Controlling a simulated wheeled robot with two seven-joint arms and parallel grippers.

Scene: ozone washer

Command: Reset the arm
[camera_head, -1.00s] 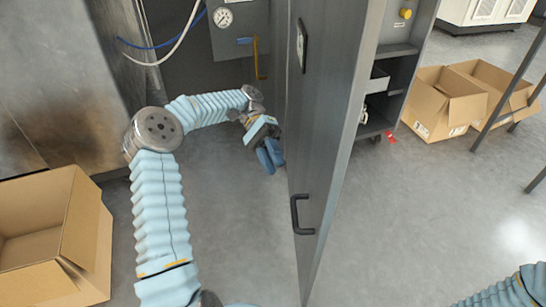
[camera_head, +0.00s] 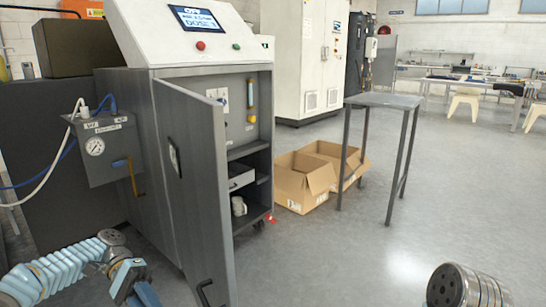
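My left arm comes in at the bottom left with a light blue sleeve. Its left gripper (camera_head: 140,292) shows blue fingers at the bottom edge, left of the open cabinet door, apart from it. Its tips are cut off, so I cannot tell whether it is open or shut. Of my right arm, only a grey joint (camera_head: 466,287) shows at the bottom right; the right gripper is out of view. The grey washer cabinet (camera_head: 131,106) stands at left centre. Its door (camera_head: 199,178) is open, with a dark handle (camera_head: 204,291) low on it.
Cardboard boxes (camera_head: 303,182) lie right of the cabinet, beside a tall grey table (camera_head: 384,100).

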